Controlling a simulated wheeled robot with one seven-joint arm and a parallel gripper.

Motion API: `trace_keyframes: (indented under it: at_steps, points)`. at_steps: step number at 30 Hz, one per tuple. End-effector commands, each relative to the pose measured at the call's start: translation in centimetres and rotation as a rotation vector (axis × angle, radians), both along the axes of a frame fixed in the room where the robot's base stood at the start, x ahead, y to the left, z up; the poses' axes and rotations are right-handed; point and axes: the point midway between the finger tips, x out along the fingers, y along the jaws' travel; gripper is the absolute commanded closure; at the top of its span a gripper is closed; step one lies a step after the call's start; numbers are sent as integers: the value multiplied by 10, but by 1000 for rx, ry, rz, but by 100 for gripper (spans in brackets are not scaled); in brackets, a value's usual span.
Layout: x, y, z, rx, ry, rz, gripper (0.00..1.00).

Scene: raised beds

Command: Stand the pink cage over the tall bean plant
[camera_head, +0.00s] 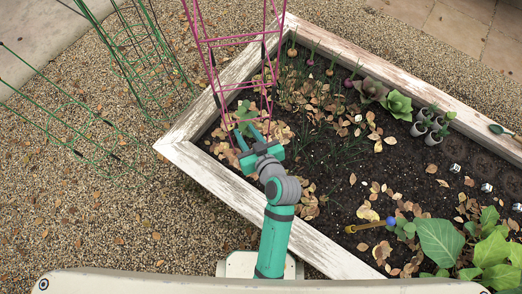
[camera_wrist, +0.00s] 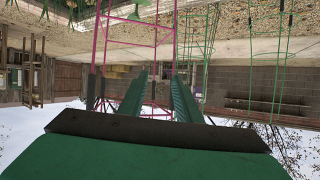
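The pink cage (camera_head: 238,40) is a tall wire frame near the bed's left corner, running out of the top of the head view. It also shows beyond my fingers in the wrist view (camera_wrist: 128,43), which is upside down. A leafy green plant (camera_head: 243,114), perhaps the bean plant, shows low among the pink wires. I cannot tell whether the cage stands around it or behind it. My gripper (camera_head: 250,136) is just in front of the plant and cage. Its fingers (camera_wrist: 158,95) are apart, with no wire clearly clamped between them.
The whitewashed bed frame (camera_head: 215,178) surrounds dark soil with dry leaves. Green wire cages (camera_head: 140,50) stand on the gravel at left. Grey pots (camera_head: 433,139), a yellow-handled tool (camera_head: 365,227) and large-leaved plants (camera_head: 440,240) are to the right. Gravel is open at lower left.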

Motion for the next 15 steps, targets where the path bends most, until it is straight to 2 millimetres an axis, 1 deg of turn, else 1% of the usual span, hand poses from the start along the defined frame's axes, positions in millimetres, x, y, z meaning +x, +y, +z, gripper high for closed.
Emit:
trace_keyframes:
  at_steps: [1,3,5,6,10,13,15]
  points:
    - [-15,-6,-13,1,17,-50,69]
    - [-32,-16,-24,1,24,-121,69]
    - [-48,-24,-32,-1,27,-179,69]
    - [-59,-29,-36,-4,26,-214,69]
    - [-96,-45,-43,-14,15,-317,69]
    - [-125,-55,-43,-23,-6,-379,69]
    - [-146,-60,-39,-31,-25,-414,69]
